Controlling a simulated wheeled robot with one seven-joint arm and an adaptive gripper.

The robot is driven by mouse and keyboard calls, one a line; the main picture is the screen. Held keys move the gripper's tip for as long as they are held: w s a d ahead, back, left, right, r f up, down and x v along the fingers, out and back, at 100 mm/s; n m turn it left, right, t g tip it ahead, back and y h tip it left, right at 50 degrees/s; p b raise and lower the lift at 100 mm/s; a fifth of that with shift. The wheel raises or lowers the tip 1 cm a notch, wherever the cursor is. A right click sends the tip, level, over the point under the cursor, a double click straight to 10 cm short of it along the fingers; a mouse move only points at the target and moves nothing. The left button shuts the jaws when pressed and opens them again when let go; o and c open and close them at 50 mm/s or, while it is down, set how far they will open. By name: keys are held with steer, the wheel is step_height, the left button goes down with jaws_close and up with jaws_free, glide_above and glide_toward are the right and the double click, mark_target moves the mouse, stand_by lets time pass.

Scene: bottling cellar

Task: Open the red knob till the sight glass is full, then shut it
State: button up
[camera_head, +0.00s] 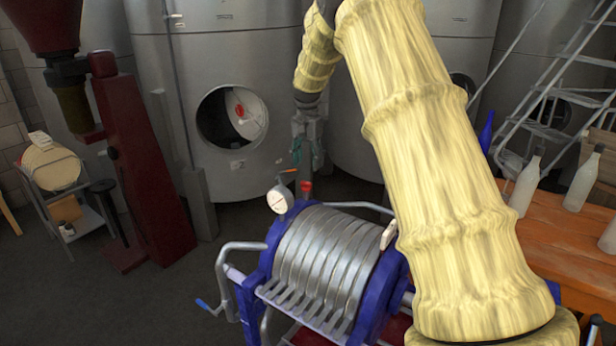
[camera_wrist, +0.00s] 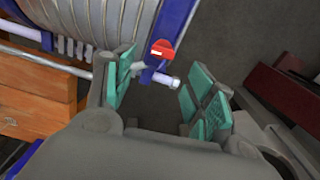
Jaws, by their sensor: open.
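The red knob (camera_head: 306,187) stands at the back edge of the plate filter, just below my gripper (camera_head: 307,157). In the wrist view the red knob (camera_wrist: 162,49) shows with a pale bar across its top, between the lines of the fingers but beyond their tips. My gripper (camera_wrist: 160,82) is open and empty, its teal pads apart and not touching the knob. A short pale tube end (camera_wrist: 167,80) lies close to the knob. A lilac tube (camera_head: 235,274) at the filter's left may be the sight glass; its fill cannot be told.
The plate filter (camera_head: 325,255) has a blue frame and a round gauge (camera_head: 280,199) left of the knob. An orange table (camera_head: 565,240) with bottles stands at right. Steel tanks (camera_head: 225,65) stand behind, a dark red stand (camera_head: 145,165) at left. Floor between is clear.

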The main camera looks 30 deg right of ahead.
mark_target(306, 182)
steer(key=f, duration=0.2)
steer(key=f+p, duration=0.1)
steer(key=f, duration=0.1)
steer(key=f+p, duration=0.1)
steer(key=f, duration=0.2)
steer(key=shift+a+f, duration=0.1)
steer(key=shift+a, duration=0.15)
steer(key=shift+c, duration=0.2)
steer(key=c, duration=1)
